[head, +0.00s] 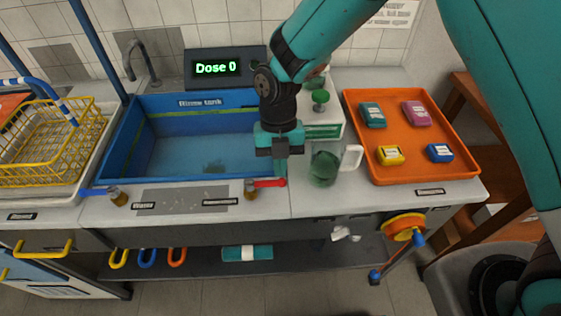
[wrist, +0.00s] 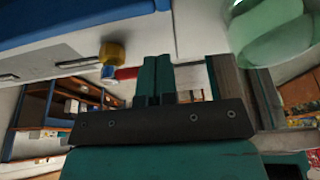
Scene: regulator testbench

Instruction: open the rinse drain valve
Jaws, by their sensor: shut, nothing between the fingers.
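The valve with a red lever (head: 270,183) and a brass body (head: 250,190) sits on the counter's front edge below the rinse tank; a small label beside it is too blurred to read. The lever points right, along the edge. My gripper (head: 282,178) points down, its fingers shut and empty, close to the lever's right end. In the wrist view the shut fingers (wrist: 158,75) lie just right of the red lever (wrist: 127,73) and the brass body (wrist: 114,53). I cannot tell whether they touch the lever. The blue rinse tank (head: 110,150) stands behind.
A green-tinted jug (head: 323,168) stands close right of my gripper. An orange tray (head: 414,176) with several coloured packs lies farther right. A blue-levered valve (head: 118,196) is at left. An orange handwheel (head: 403,226) juts out below the counter. The display (head: 216,68) reads "Dose 0".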

